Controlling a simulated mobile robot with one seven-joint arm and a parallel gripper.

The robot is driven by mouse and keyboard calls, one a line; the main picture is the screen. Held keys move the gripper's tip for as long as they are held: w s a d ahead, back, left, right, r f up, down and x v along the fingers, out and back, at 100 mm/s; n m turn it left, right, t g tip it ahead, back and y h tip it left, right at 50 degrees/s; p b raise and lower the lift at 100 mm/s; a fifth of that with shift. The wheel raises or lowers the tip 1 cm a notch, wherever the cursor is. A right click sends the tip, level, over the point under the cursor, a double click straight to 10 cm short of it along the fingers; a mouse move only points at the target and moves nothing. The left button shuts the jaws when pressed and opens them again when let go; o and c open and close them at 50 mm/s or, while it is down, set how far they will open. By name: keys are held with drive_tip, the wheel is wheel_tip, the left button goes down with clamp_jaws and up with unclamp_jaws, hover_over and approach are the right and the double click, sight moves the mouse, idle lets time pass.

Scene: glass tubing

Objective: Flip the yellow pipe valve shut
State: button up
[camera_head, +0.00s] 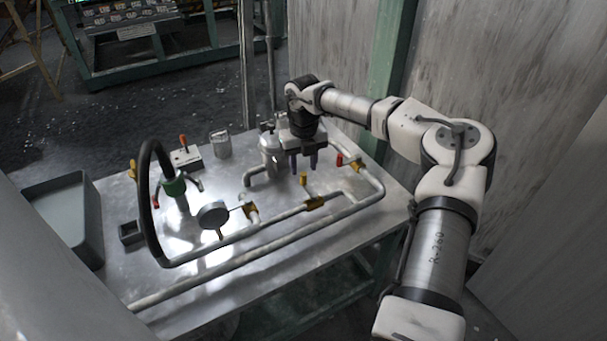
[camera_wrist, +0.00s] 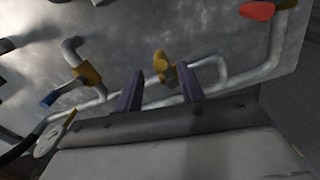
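The yellow pipe valve (camera_head: 303,179) stands up from a grey pipe on the metal table, just below my gripper in the head view. In the wrist view the yellow valve (camera_wrist: 160,61) appears between and slightly beyond my fingertips. My gripper (camera_head: 303,167) points down with its two purple fingers apart and nothing between them in its grasp. The fingers also show apart in the wrist view (camera_wrist: 160,70). I cannot tell whether either finger touches the valve.
A red handle (camera_head: 339,159) is close to the right of my gripper. A round gauge (camera_head: 213,215), a black hose (camera_head: 148,215) and a silver vessel (camera_head: 269,150) stand nearby. A grey bin (camera_head: 90,222) is at the left edge. Pipes (camera_head: 235,262) cross the front of the table.

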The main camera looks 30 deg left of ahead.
sight(303, 172)
wheel_tip(303, 172, up, 10)
drive_tip(key=shift+f+b, duration=0.25)
drive_tip(key=shift+b, duration=0.05)
idle(0.3)
